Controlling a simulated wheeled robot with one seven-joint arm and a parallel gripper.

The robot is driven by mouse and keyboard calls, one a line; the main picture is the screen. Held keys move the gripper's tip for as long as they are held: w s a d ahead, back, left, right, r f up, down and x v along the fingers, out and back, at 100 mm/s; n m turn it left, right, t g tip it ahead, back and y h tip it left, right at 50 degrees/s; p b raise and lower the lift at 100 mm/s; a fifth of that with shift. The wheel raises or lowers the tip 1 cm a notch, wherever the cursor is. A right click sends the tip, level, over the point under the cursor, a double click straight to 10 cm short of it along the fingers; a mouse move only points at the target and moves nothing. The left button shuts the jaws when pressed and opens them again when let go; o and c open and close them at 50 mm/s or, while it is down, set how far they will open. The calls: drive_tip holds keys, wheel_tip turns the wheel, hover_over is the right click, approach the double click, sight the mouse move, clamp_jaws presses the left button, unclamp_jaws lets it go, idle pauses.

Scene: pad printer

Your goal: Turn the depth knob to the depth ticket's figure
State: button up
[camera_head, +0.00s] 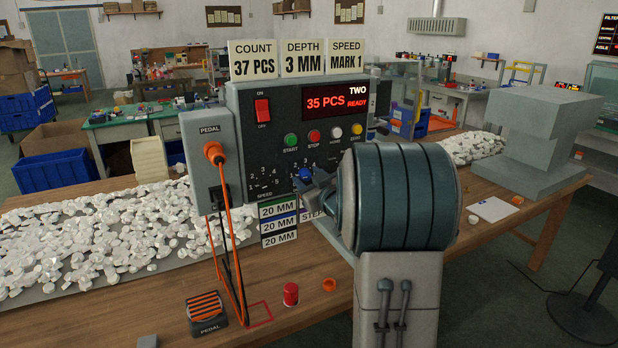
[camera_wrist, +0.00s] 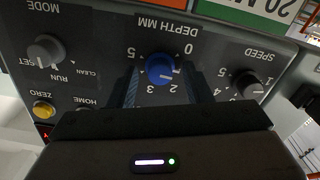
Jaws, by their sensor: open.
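The depth ticket (camera_head: 303,62) on top of the machine reads "DEPTH 3 MM". The blue depth knob (camera_wrist: 160,68) sits in the middle of the wrist view, upside down there, inside a DEPTH MM scale from 0 to 5. Its exact pointer direction is hard to tell. In the head view the knob (camera_head: 305,173) shows just left of my wrist. My gripper (camera_wrist: 163,85) is open, with one finger on each side of the knob. I see no clear contact. My arm hides part of the panel in the head view.
The speed knob (camera_wrist: 249,84) and mode knob (camera_wrist: 46,52) flank the depth knob. The display (camera_head: 337,102) reads "35 PCS READY". The pedal box (camera_head: 213,165) juts out at left. A red cylinder (camera_head: 291,294) and an orange ring (camera_head: 329,285) lie on the table.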

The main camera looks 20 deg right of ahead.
clamp_jaws()
drive_tip(key=shift+m, duration=0.3)
drive_tip(key=m+p, duration=0.1)
drive_tip(key=m, duration=0.3)
drive_tip(key=shift+m, duration=0.3)
drive_tip(key=m+p, duration=0.1)
drive_tip(key=m, duration=0.3)
drive_tip(key=shift+d+r+m+p, duration=0.1)
drive_tip(key=shift+m+p, duration=0.2)
drive_tip(key=m+p, duration=0.2)
drive_tip(key=m, duration=0.3)
drive_tip(key=shift+m+p, duration=1.1)
drive_tip(key=shift+m, duration=1)
